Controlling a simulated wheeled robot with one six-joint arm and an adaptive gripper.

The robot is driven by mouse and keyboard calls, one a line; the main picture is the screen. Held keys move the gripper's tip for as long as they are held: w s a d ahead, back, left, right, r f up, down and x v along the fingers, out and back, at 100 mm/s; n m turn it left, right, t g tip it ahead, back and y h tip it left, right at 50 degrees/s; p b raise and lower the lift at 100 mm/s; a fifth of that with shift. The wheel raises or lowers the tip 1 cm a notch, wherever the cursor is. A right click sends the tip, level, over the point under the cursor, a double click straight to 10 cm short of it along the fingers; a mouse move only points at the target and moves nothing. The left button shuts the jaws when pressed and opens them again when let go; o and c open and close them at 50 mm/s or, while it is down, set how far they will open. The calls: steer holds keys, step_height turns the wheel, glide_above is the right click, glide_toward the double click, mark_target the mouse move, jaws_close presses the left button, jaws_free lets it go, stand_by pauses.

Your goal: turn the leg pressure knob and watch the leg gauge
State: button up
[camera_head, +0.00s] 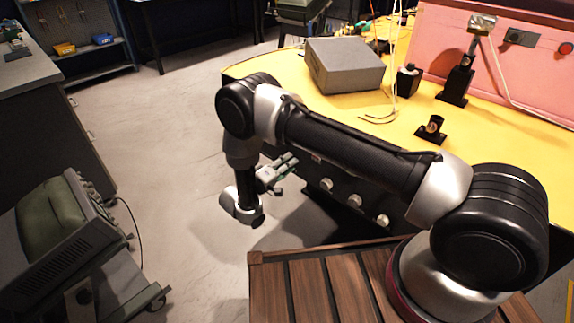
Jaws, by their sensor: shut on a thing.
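Pale round knobs (354,200) sit in a row on the dark front side of the yellow-topped table. My gripper (287,166) is at the left end of this row, with its fingers against the table's front. It is shut on what appears to be the leftmost knob, which the fingers hide. No label can be read, so I cannot tell which knob is the leg pressure one. A small black stand with a round dial-like face (434,125) is on the yellow top. I cannot tell whether it is the leg gauge, and no reading is legible.
A grey wheeled machine (75,240) stands at left. The floor between is clear.

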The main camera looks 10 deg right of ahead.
steer(key=shift+m, duration=0.8)
steer(key=o, duration=1)
steer(key=shift+o, duration=0.2)
steer(key=v, duration=1.2)
steer(key=shift+s, duration=0.1)
